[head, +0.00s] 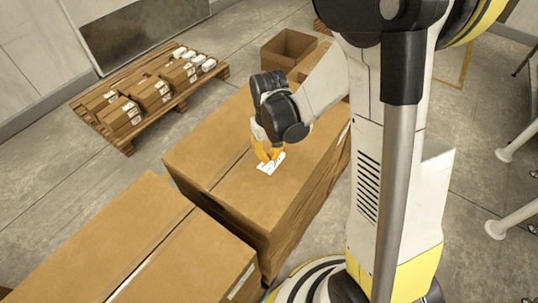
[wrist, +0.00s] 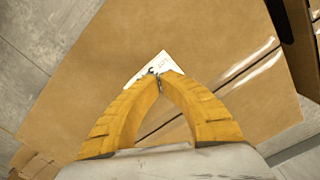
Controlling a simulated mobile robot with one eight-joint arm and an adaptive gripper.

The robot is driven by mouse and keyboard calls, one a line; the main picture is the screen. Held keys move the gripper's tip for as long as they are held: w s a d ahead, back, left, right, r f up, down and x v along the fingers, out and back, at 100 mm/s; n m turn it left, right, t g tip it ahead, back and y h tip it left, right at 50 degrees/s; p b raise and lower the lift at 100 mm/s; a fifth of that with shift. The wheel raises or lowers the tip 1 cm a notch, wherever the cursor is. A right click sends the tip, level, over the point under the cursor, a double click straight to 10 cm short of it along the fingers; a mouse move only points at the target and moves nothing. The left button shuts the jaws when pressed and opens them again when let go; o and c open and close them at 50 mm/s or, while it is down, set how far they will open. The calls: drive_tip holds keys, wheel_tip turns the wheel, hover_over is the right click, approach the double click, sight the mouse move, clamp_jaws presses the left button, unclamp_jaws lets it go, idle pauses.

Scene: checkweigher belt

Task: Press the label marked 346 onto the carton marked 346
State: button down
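A small white label (head: 270,167) with dark print lies flat at the fingertips of my gripper (head: 266,155), against or just above the top of a large brown carton (head: 225,148). In the wrist view the label (wrist: 140,76) shows around the tips, its print partly hidden and too small to read surely. The yellow fingers of my gripper (wrist: 159,77) come together over the label's middle and appear shut on it. I cannot tell whether the label touches the carton top (wrist: 90,90). No number on the carton is readable.
Another large carton (head: 140,240) stands at the lower left. An open empty box (head: 289,50) is behind my gripper. A wooden pallet (head: 127,146) with several small cartons and white items lies at the upper left. Floor (head: 60,170) between is clear.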

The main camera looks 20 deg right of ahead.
sight(269, 164)
drive_tip(key=shift+f+b, duration=1.4)
drive_tip(key=shift+f, duration=0.2)
idle(0.4)
idle(0.4)
drive_tip(key=shift+r+p, duration=2.5)
drive_tip(key=shift+r, duration=1.05)
drive_tip(key=shift+r, duration=0.2)
drive_tip(key=s+r+t, duration=0.3)
drive_tip(key=s+r, duration=0.2)
drive_tip(key=r, duration=0.3)
drive_tip(key=s+r+t, duration=0.4)
drive_tip(key=s+r, duration=0.2)
drive_tip(key=r, duration=0.2)
drive_tip(key=shift+r+m+b, duration=0.35)
drive_tip(key=shift+m+b, duration=0.05)
